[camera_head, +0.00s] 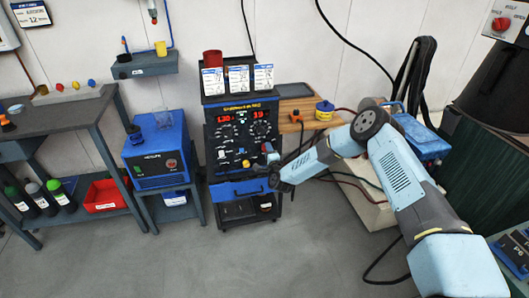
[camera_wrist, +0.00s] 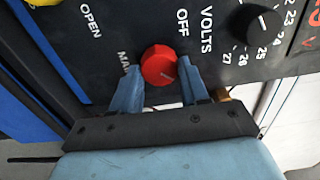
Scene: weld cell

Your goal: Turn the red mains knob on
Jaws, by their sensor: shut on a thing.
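The red mains knob (camera_wrist: 158,62) sits on the dark front panel of the welding machine (camera_head: 243,112). In the wrist view it stands between the two blue fingers of my gripper (camera_wrist: 160,68), which is shut on it from both sides. A short pale mark on the knob points to the lower right in that view. The "OFF" label (camera_wrist: 182,22) is beside the knob, and the "MA..." label is partly covered by a finger. In the head view my gripper (camera_head: 273,166) is at the panel's lower right, and I cannot make out the knob clearly.
A black volts dial (camera_wrist: 263,25) is close to the right of my gripper. A blue drawer (camera_head: 238,189) lies below the panel. A blue unit (camera_head: 160,168) stands to the left.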

